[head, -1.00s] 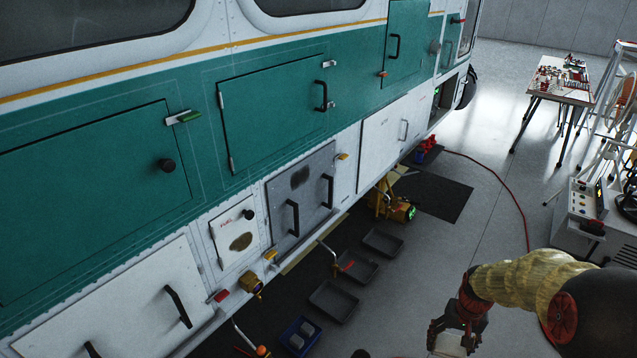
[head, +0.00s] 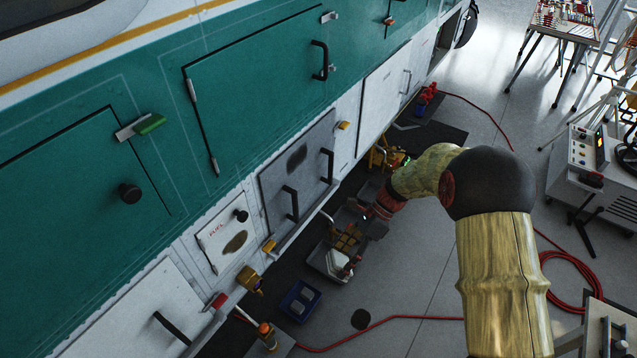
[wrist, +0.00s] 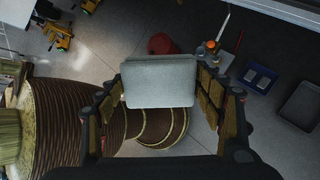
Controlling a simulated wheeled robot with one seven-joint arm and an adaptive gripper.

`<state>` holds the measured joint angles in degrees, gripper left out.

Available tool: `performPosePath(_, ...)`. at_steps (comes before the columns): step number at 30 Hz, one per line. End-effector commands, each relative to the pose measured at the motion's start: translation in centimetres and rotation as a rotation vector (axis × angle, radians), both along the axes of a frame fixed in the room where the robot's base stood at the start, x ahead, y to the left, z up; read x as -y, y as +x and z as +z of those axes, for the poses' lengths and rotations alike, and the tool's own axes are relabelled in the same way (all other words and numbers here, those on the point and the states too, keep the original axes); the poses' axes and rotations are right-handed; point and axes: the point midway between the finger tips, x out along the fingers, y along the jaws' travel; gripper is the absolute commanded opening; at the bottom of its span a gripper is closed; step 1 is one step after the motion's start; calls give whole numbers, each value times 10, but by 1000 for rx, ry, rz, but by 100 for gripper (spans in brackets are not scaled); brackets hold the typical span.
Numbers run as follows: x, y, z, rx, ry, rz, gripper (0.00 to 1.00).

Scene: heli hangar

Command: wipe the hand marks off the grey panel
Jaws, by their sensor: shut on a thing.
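The grey panel (head: 275,190) is on the aircraft's lower side in the head view, with two black handles. One dark smudge (head: 297,157) shows near its upper middle. My gripper (head: 343,250) is low over the floor trays, in front of and below the panel, apart from it. In the wrist view my gripper is shut on a pale grey block-shaped pad (wrist: 158,84), held between its two fingers. The pad's face toward the panel is hidden.
A white fuel door (head: 222,222) with a brown smudge is left of the panel. A blue bin (head: 300,301) and dark trays lie on the floor below. A red hose (head: 400,317) crosses the floor. A console cart (head: 587,160) stands at right.

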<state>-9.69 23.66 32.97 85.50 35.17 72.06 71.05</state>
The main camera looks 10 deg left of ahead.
Motion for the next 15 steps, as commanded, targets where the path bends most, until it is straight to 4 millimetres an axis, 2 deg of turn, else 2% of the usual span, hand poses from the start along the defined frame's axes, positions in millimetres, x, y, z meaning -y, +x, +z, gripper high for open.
performPosePath(6, -45, 12, 44, -154, 212, -409, 47)
performPosePath(15, -86, 49, 106, -224, 539, -841, 47)
